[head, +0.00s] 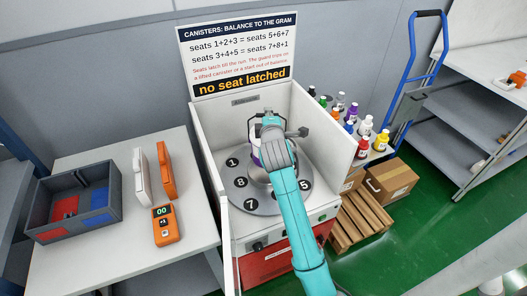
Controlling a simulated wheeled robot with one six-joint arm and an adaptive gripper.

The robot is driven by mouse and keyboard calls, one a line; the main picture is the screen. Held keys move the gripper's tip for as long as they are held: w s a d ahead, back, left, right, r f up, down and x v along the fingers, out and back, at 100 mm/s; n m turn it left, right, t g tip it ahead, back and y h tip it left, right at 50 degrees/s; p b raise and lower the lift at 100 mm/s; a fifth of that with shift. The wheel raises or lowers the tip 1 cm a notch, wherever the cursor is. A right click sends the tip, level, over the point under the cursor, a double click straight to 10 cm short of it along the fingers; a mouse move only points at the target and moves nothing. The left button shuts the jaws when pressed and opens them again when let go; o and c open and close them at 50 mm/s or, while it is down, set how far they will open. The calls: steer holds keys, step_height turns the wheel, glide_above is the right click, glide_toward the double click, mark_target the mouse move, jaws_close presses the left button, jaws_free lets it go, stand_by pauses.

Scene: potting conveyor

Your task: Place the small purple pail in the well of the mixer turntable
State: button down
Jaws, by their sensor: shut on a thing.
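The mixer turntable (236,200) is a grey round plate inside a white open-topped cabinet (208,165). Seats numbered 1, 8, 7 and 5 show on it; other seats and the middle, where the well would be, are hidden by my arm. My gripper (256,140) is over the back-middle part of the turntable, largely covered by my wrist. It is shut on the small purple pail (255,159), of which only a white and purple sliver shows left of the wrist. I cannot tell whether the pail touches the turntable.
A sign (238,54) behind reads "no seat latched". Several coloured bottles (366,125) stand right of the cabinet, by a cardboard box (390,181) and wooden pallet (359,220). The left table holds a divided grey bin (75,205) and an orange handheld device (166,225).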

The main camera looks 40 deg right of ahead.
steer(key=shift+f, duration=4.2)
steer(key=c, duration=1.2)
jaws_free()
steer(key=shift+f, duration=0.15)
steer(key=v, duration=1.2)
steer(key=shift+s, duration=0.1)
